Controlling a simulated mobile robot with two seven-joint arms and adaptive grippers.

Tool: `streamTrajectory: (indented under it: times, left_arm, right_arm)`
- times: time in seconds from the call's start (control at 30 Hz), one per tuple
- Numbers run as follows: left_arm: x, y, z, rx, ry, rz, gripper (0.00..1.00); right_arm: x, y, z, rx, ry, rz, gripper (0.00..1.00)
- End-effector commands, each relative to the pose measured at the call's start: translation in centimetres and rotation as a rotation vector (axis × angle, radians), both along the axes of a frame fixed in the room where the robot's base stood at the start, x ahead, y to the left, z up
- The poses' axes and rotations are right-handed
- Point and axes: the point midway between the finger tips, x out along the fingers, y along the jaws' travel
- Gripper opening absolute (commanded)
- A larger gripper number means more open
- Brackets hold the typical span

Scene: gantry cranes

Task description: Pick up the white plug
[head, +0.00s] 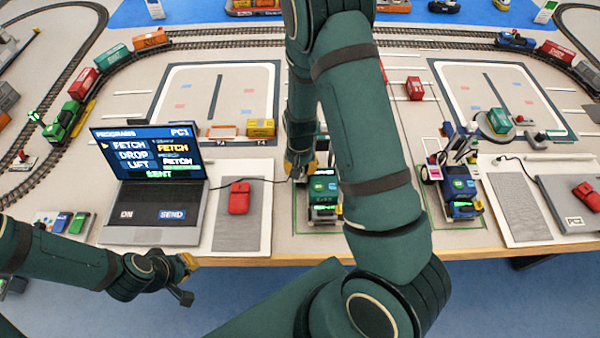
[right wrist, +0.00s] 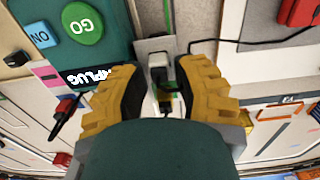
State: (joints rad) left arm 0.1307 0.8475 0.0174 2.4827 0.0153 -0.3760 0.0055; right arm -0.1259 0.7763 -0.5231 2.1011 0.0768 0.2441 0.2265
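The white plug (right wrist: 157,60) shows in the right wrist view as a small pale block beside a teal box, with a dark cable running off to the right. My right gripper (right wrist: 158,72) has its yellow-padded fingers apart, one on each side of the plug's line, with a gap between them. In the head view my right gripper (head: 301,168) is at the left side of the teal crane box (head: 323,190), and my arm hides much of it; the plug cannot be made out there. My left gripper (head: 186,272) hangs in front of the table's front edge, away from the plug.
A laptop (head: 150,185) and a red mouse (head: 239,197) on a grey pad stand left of the crane box. The mouse cable (head: 262,181) runs toward the box. Train tracks lie behind.

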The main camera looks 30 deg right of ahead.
Motion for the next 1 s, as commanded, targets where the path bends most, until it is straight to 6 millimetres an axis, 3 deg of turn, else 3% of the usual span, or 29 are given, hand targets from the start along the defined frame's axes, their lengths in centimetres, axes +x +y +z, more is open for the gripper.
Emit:
streamTrajectory:
  times: [0.1, 0.2, 0.67, 0.77, 1.0]
  left_arm:
    - [0.0, 0.0, 0.0, 0.000, 0.000, 0.000, 0.00]
    - [0.0, 0.0, 0.0, 0.000, 0.000, 0.000, 0.00]
    - [0.0, 0.0, 0.1, 0.000, 0.000, 0.000, 0.00]
    - [0.0, 0.0, 0.3, -0.001, 0.000, 0.000, 0.00]
    - [0.0, 0.1, 1.3, -0.002, -0.001, 0.000, 0.00]
  right_arm:
    - [-0.1, 0.1, 0.0, 0.001, 0.003, 0.000, 0.31]
    - [-0.1, 0.1, 0.0, 0.001, 0.003, 0.001, 0.00]
    - [-0.1, 0.1, 0.2, 0.000, 0.002, 0.001, 0.00]
    - [0.0, 0.1, 1.2, 0.001, 0.001, 0.003, 0.00]
    - [0.0, 0.1, 5.8, 0.001, -0.002, 0.002, 0.00]
